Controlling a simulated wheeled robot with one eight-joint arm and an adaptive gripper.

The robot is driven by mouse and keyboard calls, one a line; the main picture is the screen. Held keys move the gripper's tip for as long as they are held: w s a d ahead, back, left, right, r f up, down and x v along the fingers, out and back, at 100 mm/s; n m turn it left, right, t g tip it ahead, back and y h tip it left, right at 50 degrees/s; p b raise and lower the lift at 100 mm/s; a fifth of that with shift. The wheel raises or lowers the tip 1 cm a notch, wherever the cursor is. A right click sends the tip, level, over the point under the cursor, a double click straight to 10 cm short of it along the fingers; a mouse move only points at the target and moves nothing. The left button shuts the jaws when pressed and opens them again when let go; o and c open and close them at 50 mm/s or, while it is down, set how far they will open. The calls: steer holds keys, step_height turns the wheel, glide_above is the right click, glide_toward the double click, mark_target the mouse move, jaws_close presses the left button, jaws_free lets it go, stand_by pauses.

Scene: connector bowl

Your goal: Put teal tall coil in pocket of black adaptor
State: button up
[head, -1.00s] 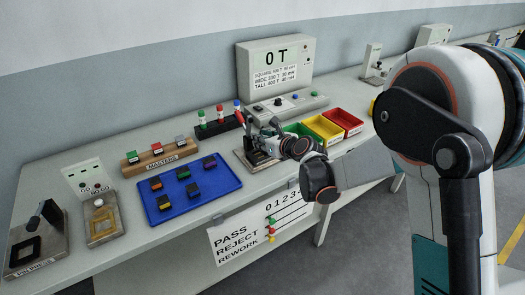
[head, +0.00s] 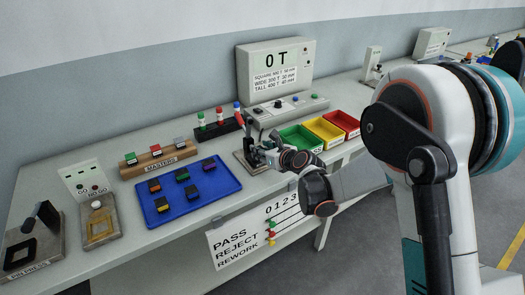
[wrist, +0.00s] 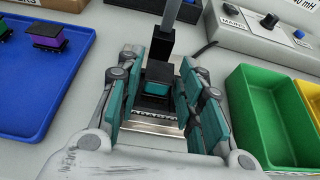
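The teal tall coil (wrist: 158,88) shows in the wrist view as a small block with a teal face and dark top. It stands upright between my gripper's fingers and appears to sit in the dark adaptor (wrist: 153,104), though how deep is hard to tell. The adaptor is on a metal base plate, under a black block (wrist: 158,43) on a grey rod. My gripper (wrist: 160,95) has its teal-padded fingers apart, with a visible gap on each side of the coil. In the head view my gripper (head: 268,157) is at the fixture and hides most of it.
A blue tray (head: 217,199) with several coloured coils lies left of the fixture. Green (head: 300,140), yellow (head: 325,130) and red (head: 347,123) bins stand close on the right. A meter (head: 275,70) and control box (head: 290,107) are behind.

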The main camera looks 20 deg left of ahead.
steer(key=shift+d+r, duration=0.1)
steer(key=shift+r, duration=0.15)
steer(key=p+v, duration=0.3)
steer(key=v, duration=0.8)
steer(key=shift+s+d, duration=0.3)
steer(key=shift+s, duration=0.05)
stand_by(0.5)
